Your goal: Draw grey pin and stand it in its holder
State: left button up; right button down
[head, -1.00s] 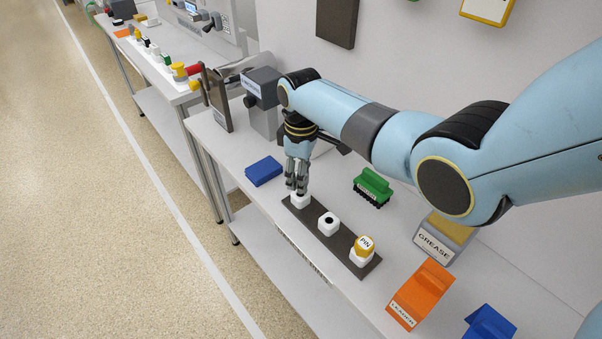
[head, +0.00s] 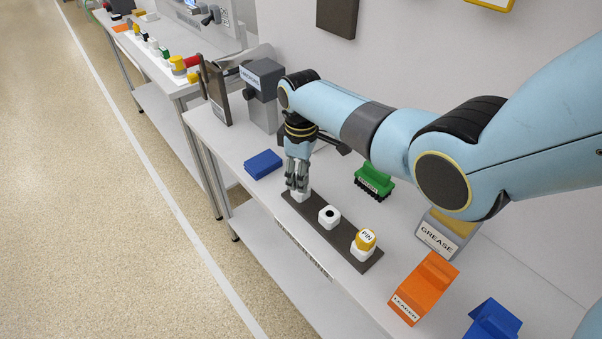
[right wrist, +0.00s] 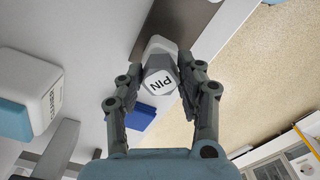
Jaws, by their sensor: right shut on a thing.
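The grey pin (right wrist: 160,84), with PIN on its top, is between the fingers of my right gripper (right wrist: 158,90) in the right wrist view. The right gripper (head: 298,188) is shut on it, pointing down at the white holder (head: 301,196) at the far-left end of a dark strip (head: 348,240). The fingers hide the pin in the head view. The white holder shows behind the pin in the wrist view; I cannot tell how deep the pin sits. The middle white holder (head: 330,217) has an empty dark hole. My left gripper is not in view.
A yellow pin (head: 366,239) stands in the strip's right holder. A blue block (head: 263,164) lies to the left, a green brush (head: 374,181) behind. A GREASE box (head: 437,240), an orange LEADER block (head: 424,289) and another blue block (head: 492,322) stand to the right.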

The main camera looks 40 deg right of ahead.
jog(key=shift+f, duration=0.35)
jog(key=c, duration=0.8)
grip_release()
jog(key=shift+o, duration=0.2)
jog(key=shift+r, duration=0.15)
notch_tip(320, 180, up, 12)
jog(key=shift+f, duration=0.2)
